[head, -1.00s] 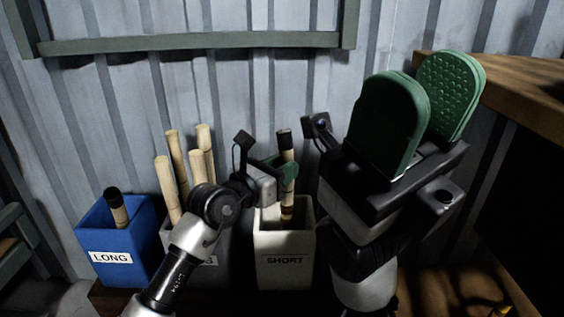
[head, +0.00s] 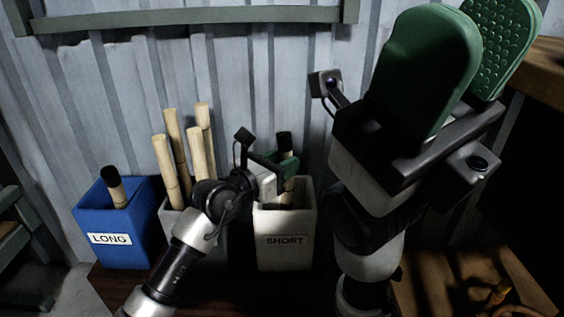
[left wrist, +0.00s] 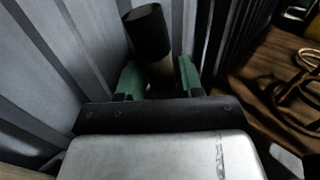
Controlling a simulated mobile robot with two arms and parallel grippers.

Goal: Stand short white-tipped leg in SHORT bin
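A short rattan leg (head: 284,142) with a dark upper end stands nearly upright in the mouth of the white SHORT bin (head: 286,255). No white tip shows; its lower end is hidden inside the bin. My left gripper (head: 278,172) is at the bin's mouth with its green fingers around the leg. In the left wrist view, the fingers (left wrist: 160,80) press on both sides of the leg below its black end (left wrist: 147,33). My right gripper (head: 465,65) is raised at the right, its green pads apart with nothing between them.
A blue LONG bin (head: 108,258) at the left holds a dark-tipped piece (head: 115,186). A grey bin (head: 168,238) between them holds several pale poles (head: 178,150), partly behind my left arm. A corrugated wall (head: 270,80) stands behind. A wooden surface (head: 545,70) is at the right.

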